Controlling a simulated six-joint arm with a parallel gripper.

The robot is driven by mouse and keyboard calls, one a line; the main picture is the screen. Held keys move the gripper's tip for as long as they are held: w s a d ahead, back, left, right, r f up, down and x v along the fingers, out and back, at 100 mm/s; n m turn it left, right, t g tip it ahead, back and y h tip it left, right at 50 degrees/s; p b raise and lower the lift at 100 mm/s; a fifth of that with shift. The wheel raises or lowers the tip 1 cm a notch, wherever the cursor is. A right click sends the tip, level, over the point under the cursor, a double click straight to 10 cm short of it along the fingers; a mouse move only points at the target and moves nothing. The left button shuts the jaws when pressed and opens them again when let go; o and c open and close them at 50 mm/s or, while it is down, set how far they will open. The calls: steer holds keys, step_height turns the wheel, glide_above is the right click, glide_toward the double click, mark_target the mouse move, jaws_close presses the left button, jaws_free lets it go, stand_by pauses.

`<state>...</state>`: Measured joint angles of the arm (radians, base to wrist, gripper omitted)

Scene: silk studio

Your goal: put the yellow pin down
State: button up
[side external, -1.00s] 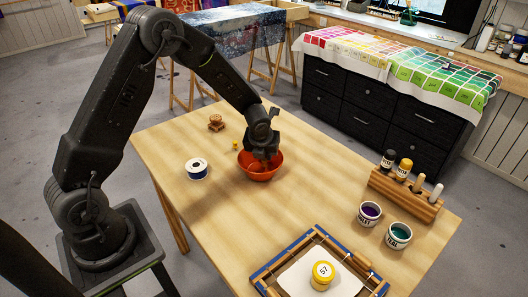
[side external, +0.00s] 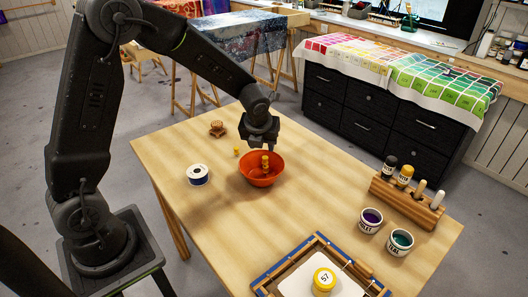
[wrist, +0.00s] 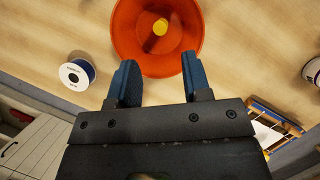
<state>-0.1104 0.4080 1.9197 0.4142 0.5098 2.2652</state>
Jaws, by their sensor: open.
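A yellow pin (side external: 265,163) stands in the orange bowl (side external: 258,180), looking upright. In the wrist view its round yellow top (wrist: 160,27) shows inside the bowl (wrist: 128,48). My gripper (side external: 262,146) is above the bowl, clear of the pin. In the wrist view my gripper (wrist: 158,70) has its two blue fingers apart with nothing between them. A second small yellow piece (side external: 236,152) is on the table just left of the bowl. It is too small to identify surely.
A white-and-blue spool (side external: 198,175) and a small wooden piece (side external: 217,128) lie left of the bowl. Paint pots (side external: 370,220), a wooden rack (side external: 405,205) and a framed screen (side external: 258,275) with a yellow-lidded jar (side external: 323,282) are to the right and front. The table's middle is clear.

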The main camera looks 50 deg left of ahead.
steer(key=s+d+r+n+t, duration=0.1)
steer(key=s+d+r+n, duration=0.1)
steer(key=s+r+n, duration=0.45)
steer(key=s+d+r+n, duration=0.3)
steer(key=s+r+n, duration=0.2)
steer(key=r+n, duration=0.25)
steer(key=s+d+r+n+h, duration=0.1)
steer(key=s+d+n, duration=0.1)
steer(key=s+n, duration=0.4)
steer(key=s+d+r+n+t+h, duration=0.1)
steer(key=s+n, duration=0.5)
steer(key=n, duration=0.2)
steer(key=shift+s+d+h, duration=0.3)
steer(key=shift+s+d, duration=0.1)
